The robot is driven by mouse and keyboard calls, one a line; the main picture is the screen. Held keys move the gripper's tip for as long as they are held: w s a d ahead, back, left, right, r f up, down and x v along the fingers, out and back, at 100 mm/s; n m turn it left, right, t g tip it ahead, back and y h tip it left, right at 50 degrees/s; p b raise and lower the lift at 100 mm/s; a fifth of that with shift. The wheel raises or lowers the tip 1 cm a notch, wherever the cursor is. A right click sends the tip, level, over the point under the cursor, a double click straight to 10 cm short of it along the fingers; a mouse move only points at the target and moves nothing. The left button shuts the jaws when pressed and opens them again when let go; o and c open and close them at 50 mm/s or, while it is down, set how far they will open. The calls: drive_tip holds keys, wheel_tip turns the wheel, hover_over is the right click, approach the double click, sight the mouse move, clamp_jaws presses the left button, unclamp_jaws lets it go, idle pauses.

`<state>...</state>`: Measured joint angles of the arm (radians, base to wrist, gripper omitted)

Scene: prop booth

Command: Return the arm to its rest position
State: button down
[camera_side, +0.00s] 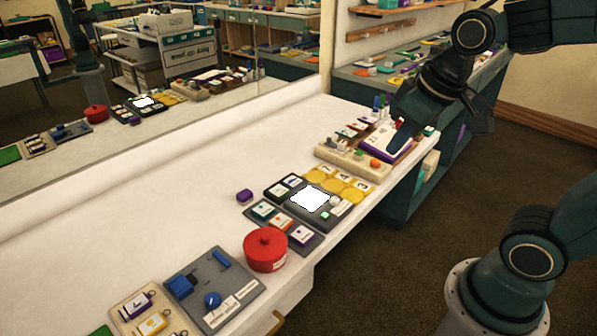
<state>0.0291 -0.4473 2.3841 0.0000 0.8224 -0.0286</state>
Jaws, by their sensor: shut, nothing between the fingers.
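The exact finger shape is dark and partly lost against the wrist.
A wooden board (350,161) with small pieces lies near the gripper. Nearer are yellow number cards (338,187), a grey panel with a white screen (309,199), a red lidded pot (265,251) and a grey board (240,291). A mirror stands behind.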

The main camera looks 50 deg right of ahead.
drive_tip(key=s+r+t, duration=0.1)
drive_tip(key=s, duration=0.5)
drive_tip(key=shift+s+a, duration=0.35)
